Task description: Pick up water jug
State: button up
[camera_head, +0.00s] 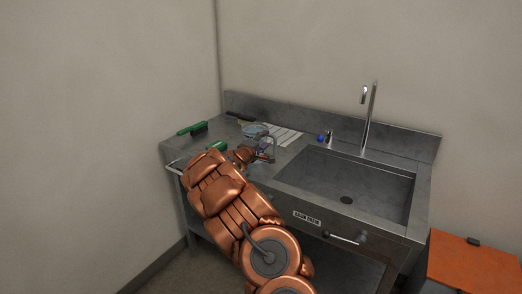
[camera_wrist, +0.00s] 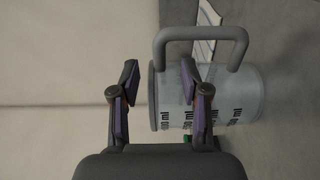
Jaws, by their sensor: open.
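The water jug (camera_wrist: 232,95) shows in the wrist view as a clear vessel with dark millilitre marks and a grey handle (camera_wrist: 205,34). It appears sideways in that picture, with its rim towards the left. My gripper (camera_wrist: 160,88) is open; its right finger overlaps the jug near the rim, and its left finger is clear of it. Contact cannot be told. In the head view my gripper (camera_head: 265,155) is over the left part of the sink counter. A pale bluish round shape (camera_head: 254,130) just behind it may be the jug, partly hidden by my arm.
The steel counter (camera_head: 180,146) holds green brushes (camera_head: 192,129) at the left and a striped cloth (camera_head: 284,136). A small blue item (camera_head: 320,138), a tall faucet (camera_head: 369,115) and the sink basin (camera_head: 345,185) are to the right. Walls stand left and behind. An orange box (camera_head: 470,262) is lower right.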

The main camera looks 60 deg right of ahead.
aim_at(268, 136)
jog(key=shift+w+d+p, duration=0.2)
jog(key=shift+d+p, duration=0.25)
jog(key=shift+d, duration=0.5)
jog(key=shift+w+d+p, duration=0.15)
jog(key=shift+d+p, duration=0.25)
jog(key=shift+d, duration=0.5)
jog(key=shift+w+d+p, duration=0.2)
jog(key=shift+d+p, duration=0.25)
jog(key=shift+d, duration=0.5)
jog(key=shift+c, duration=0.4)
grip_shut()
